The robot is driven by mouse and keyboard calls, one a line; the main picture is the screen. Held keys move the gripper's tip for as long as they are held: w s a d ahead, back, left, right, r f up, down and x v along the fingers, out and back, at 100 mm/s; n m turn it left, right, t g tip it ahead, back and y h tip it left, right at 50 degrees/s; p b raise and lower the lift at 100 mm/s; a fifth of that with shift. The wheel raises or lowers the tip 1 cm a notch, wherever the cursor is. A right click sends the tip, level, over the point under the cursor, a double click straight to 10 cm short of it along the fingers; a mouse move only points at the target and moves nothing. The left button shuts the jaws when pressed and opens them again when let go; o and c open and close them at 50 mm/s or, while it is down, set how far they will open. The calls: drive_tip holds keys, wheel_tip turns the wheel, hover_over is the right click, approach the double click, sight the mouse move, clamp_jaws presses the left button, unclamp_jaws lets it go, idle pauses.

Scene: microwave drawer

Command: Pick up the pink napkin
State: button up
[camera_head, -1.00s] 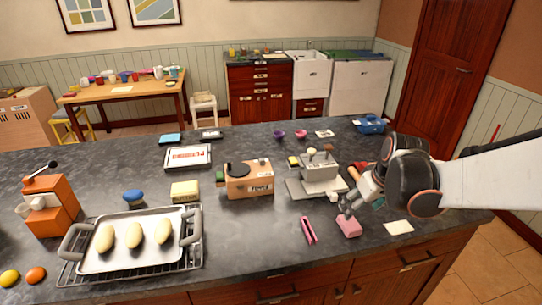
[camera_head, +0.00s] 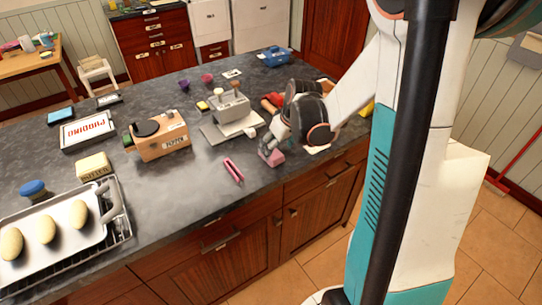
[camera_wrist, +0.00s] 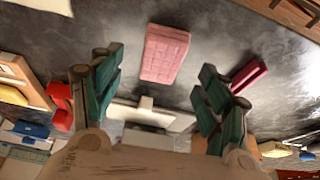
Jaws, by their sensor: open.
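The pink napkin (camera_head: 275,158) is a small folded block near the front edge of the dark counter. In the wrist view the napkin (camera_wrist: 165,53) shows a quilted top and lies ahead, between the lines of the fingers. My gripper (camera_head: 269,146) is just above or behind the napkin in the head view; I cannot tell if they touch. In the wrist view my gripper (camera_wrist: 160,66) is open, with its green-padded fingers wide apart and nothing held.
A pale sheet (camera_head: 317,149) lies to the right. A tray of rolls (camera_head: 45,235) is at the left. Bare counter (camera_head: 180,195) lies in front of the toaster.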

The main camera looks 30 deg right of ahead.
drive_tip(key=b+x, duration=0.1)
drive_tip(key=x, duration=0.3)
drive_tip(key=shift+w+a+f+b, duration=0.2)
drive_tip(key=shift+w+f+b, duration=0.1)
drive_tip(key=shift+b, duration=0.1)
drive_tip(key=shift+c, duration=0.3)
drive_tip(key=c, duration=1)
drive_tip(key=shift+r, duration=0.15)
wheel_tip(320, 180, up, 20)
drive_tip(key=p, duration=0.6)
